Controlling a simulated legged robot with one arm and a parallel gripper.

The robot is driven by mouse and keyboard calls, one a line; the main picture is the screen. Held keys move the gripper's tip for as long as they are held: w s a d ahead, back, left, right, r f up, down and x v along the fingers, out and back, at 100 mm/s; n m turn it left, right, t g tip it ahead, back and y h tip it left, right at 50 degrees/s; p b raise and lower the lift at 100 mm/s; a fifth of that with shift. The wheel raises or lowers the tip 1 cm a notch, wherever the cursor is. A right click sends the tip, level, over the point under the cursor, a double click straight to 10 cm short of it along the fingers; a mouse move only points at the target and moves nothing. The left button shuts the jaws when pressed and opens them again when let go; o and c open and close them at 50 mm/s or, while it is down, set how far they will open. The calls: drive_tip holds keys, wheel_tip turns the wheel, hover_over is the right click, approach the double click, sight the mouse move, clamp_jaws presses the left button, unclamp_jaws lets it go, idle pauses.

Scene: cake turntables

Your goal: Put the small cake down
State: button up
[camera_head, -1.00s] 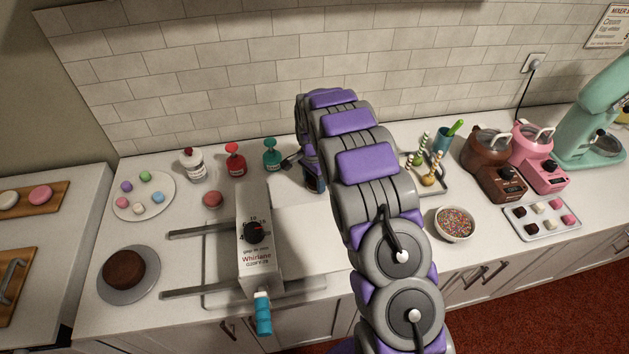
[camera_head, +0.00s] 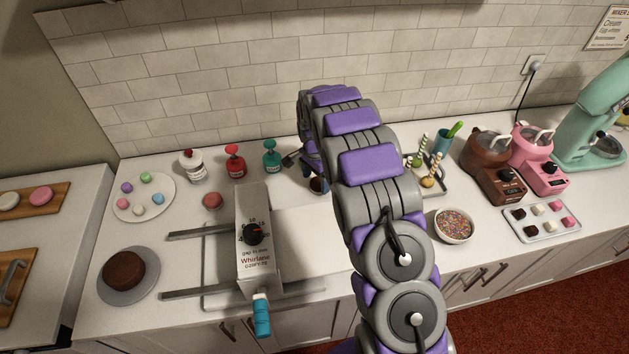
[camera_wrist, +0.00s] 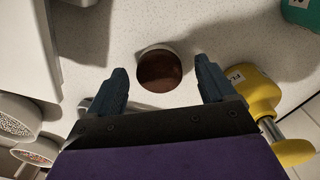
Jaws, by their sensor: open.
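A small brown round cake (camera_wrist: 160,70) with a pale edge sits on the white counter in the wrist view, just beyond and between the fingertips. It also shows, partly hidden, under the gripper at the back of the counter in the head view (camera_head: 318,185). My gripper (camera_wrist: 160,66) is open, with a visible gap between each finger and the cake. In the head view my gripper (camera_head: 306,165) is partly hidden behind my arm.
Red (camera_head: 234,160) and teal (camera_head: 271,155) dispensers stand close left of my gripper. A yellow bottle (camera_wrist: 252,92) is near the right finger. The grey spinner device (camera_head: 258,262), a larger brown cake (camera_head: 124,270) on a round stand, and a sprinkle bowl (camera_head: 454,224) occupy the counter.

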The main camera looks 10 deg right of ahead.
sight(316, 182)
wheel_tip(316, 182, up, 10)
drive_tip(key=p, duration=0.2)
drive_tip(key=s+d+r+n, duration=0.1)
drive_tip(key=s+r+n, duration=0.1)
drive_tip(key=s+r, duration=0.65)
drive_tip(key=s+r+n, duration=0.1)
drive_tip(key=s+n, duration=0.2)
drive_tip(key=s, duration=1)
drive_tip(key=s+r+n+g, duration=0.1)
drive_tip(key=s+r+n, duration=0.1)
drive_tip(key=s, duration=1)
drive_tip(key=s+r+n, duration=0.2)
drive_tip(key=s+n, duration=0.3)
drive_tip(key=s, duration=0.8)
drive_tip(key=shift+s+a, duration=0.15)
drive_tip(key=shift+s, duration=0.2)
